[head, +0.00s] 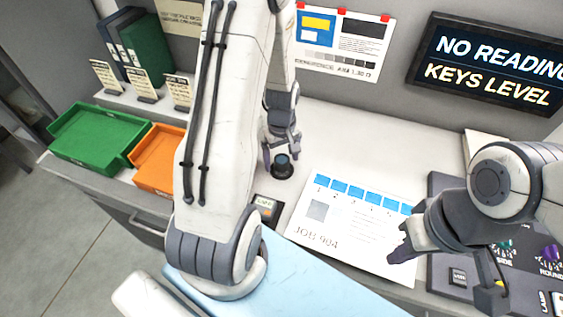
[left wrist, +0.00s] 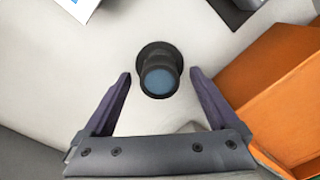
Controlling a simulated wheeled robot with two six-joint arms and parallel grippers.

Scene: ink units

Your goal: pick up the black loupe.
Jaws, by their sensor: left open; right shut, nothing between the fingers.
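The black loupe (head: 283,168) stands upright on the white counter, to the left of the printed job sheet. In the left wrist view the loupe (left wrist: 158,74) shows its bluish lens and lies between and just beyond my fingertips. My left gripper (head: 279,155) is open above and beside the loupe, with its fingers (left wrist: 160,84) on either side of it and no visible contact. My right gripper (head: 404,250) is shut and empty over the right edge of the job sheet.
An orange tray (head: 157,184) and a green tray (head: 62,152) stand at the left; the orange one (left wrist: 260,104) is close to my left gripper. The job sheet (head: 325,245) lies right of the loupe. A control panel (head: 437,187) is at the right. A small display unit (head: 266,207) sits in front of the loupe.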

